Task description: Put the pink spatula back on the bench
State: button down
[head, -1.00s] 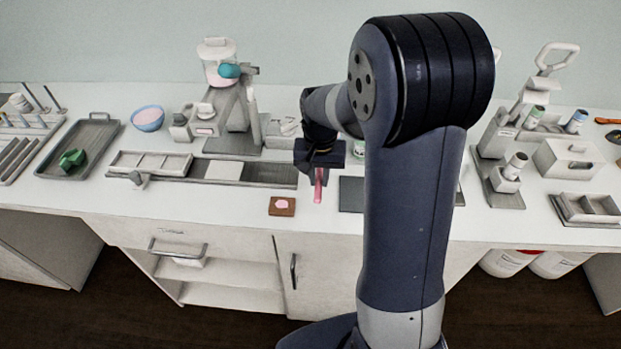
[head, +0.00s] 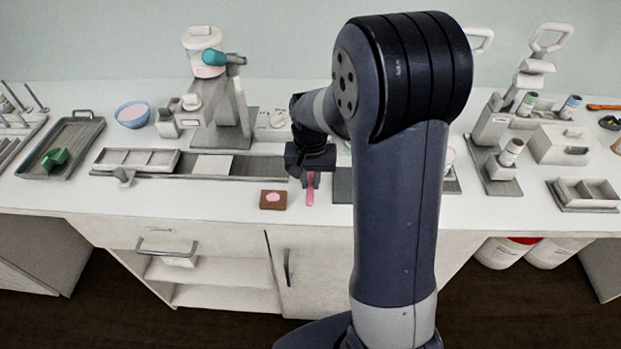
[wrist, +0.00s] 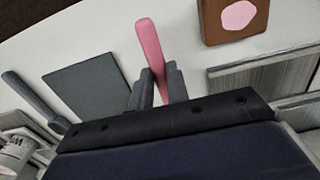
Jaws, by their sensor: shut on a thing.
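My gripper (head: 311,174) is over the bench (head: 235,220), right of the brown block. It is shut on the pink spatula (head: 310,194), which also shows in the wrist view (wrist: 150,48). In the wrist view the spatula stands out between the two grey fingers (wrist: 158,84), and its other end is hidden behind the gripper body. The bench's white top lies under it. I cannot tell whether the spatula touches the bench.
A brown block with a pink patch (head: 273,199) lies close to the left. A dark grey plate (head: 343,184) lies to the right. A long grey rail with a white tray (head: 135,160) runs behind on the left. The front strip of the bench is clear.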

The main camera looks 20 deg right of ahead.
jog(key=shift+f, duration=0.5)
jog(key=shift+f+b, duration=0.25)
jog(key=shift+b, duration=0.2)
jog(key=c, duration=1.3)
grip_release()
jog(key=shift+r, duration=0.1)
